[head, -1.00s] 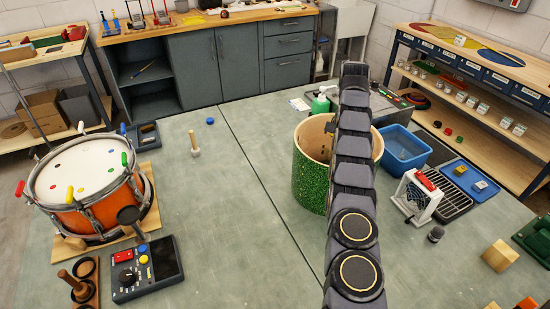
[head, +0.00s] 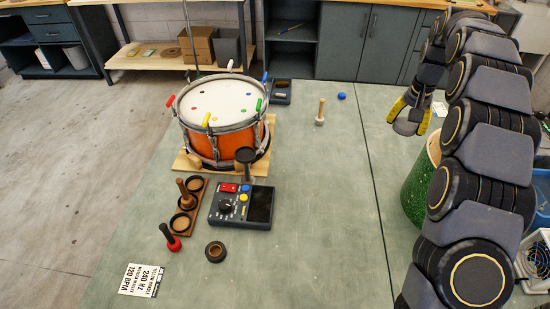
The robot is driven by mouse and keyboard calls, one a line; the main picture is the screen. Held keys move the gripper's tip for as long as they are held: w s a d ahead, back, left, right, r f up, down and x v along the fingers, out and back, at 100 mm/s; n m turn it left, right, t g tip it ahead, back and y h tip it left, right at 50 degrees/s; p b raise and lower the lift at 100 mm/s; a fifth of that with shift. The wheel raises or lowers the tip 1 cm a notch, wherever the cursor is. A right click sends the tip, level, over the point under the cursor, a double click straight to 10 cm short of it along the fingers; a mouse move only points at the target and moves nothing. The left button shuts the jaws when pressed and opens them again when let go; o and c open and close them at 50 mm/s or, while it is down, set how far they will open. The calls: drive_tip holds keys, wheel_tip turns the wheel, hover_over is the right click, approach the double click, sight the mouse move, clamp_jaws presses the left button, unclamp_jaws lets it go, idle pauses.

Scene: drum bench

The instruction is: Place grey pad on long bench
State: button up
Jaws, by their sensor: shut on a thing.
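My gripper (head: 411,118), with yellow-sided fingers, hangs above the grey-green table near the green sparkly drum shell (head: 420,190). It is shut on a small greyish round thing (head: 404,127), which looks like the grey pad and sits low between the fingers. Its far side is hidden by the gripper. A bench with grey cupboards (head: 345,40) and a wooden top runs along the back wall, mostly cut off at the top of the head view. I cannot tell for certain that it is the long bench.
An orange drum (head: 225,115) on a wooden board stands left of centre. A control box (head: 240,205), a wooden cup rack (head: 187,208), a small dark ring (head: 215,251) and a printed card (head: 141,280) lie in front. A wooden mallet (head: 320,112) stands beyond. The middle of the table is clear.

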drive_tip(key=s+a+r+n, duration=0.2)
drive_tip(key=s+a+n, duration=0.3)
drive_tip(key=a, duration=0.6)
drive_tip(key=s+a+f+n+y, duration=0.1)
drive_tip(key=s+a+f+n, duration=0.25)
drive_tip(key=s+a, duration=0.5)
drive_tip(key=s+a+f+n, duration=0.3)
drive_tip(key=s+a+f, duration=0.2)
drive_tip(key=a, duration=0.6)
drive_tip(key=s+a+f+n, duration=0.3)
drive_tip(key=s, duration=0.3)
drive_tip(key=s+a+f+n, duration=0.2)
drive_tip(key=s+a+f, duration=0.15)
drive_tip(key=s, duration=0.35)
hover_over(195, 251)
drive_tip(key=d, duration=0.1)
drive_tip(key=shift+y, duration=0.3)
drive_tip(key=f, duration=0.5)
drive_tip(key=s+f, duration=0.1)
drive_tip(key=f, duration=0.2)
drive_tip(key=shift+f, duration=0.25)
drive_tip(key=shift+w+a+f, duration=0.35)
drive_tip(key=shift+f, duration=0.2)
drive_tip(key=shift+w+f, duration=0.1)
drive_tip(key=shift+f, duration=1.55)
